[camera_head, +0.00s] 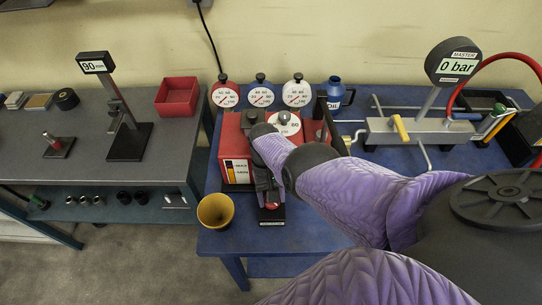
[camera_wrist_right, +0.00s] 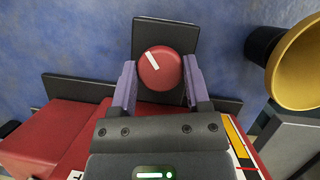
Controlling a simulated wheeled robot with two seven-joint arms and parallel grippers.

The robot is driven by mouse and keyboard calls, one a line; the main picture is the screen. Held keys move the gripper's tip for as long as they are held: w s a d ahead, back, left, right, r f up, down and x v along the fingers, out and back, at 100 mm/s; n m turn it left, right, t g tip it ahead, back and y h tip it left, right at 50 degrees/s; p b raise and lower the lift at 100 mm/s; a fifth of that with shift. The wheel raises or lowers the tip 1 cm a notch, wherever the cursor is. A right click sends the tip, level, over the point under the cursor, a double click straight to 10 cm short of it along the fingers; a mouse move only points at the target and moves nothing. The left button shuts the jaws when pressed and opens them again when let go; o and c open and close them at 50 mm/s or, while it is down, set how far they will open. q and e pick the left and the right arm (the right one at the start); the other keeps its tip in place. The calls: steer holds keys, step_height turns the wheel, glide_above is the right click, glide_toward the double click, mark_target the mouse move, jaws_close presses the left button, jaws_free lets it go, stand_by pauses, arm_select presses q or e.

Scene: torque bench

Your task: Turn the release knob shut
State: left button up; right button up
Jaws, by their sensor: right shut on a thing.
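The release knob is a round red knob (camera_wrist_right: 161,62) with a white stripe, on a black plate (camera_wrist_right: 165,28) at the red unit. The stripe slants from upper left to lower right in the right wrist view. My right gripper (camera_wrist_right: 160,84) has its two purple fingers on either side of the knob and is shut on it. In the head view my right gripper (camera_head: 268,192) reaches down at the red unit's front, and a bit of the knob (camera_head: 271,206) shows below it. My arm hides part of the red unit (camera_head: 230,140). My left gripper is not in view.
A yellow cup (camera_head: 215,211) stands close by at the blue bench's front left corner. Three dial gauges (camera_head: 261,97) and a blue oil can (camera_head: 336,93) stand behind the red unit. A master gauge (camera_head: 453,62) reading 0 bar stands to the right.

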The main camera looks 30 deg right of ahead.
steer(key=m+y, duration=0.1)
steer(key=m, duration=0.2)
steer(key=shift+d+m+t+p, duration=0.1)
steer(key=shift+m+t+p, duration=0.2)
steer(key=shift+p, duration=0.1)
steer(key=shift+m+t+y+p, duration=0.55)
steer(key=shift+m+t+y, duration=0.05)
steer(key=shift+m, duration=1.2)
steer(key=o, duration=1.3)
steer(key=shift+s, duration=0.1)
steer(key=p+v, duration=0.5)
steer(key=v, duration=0.5)
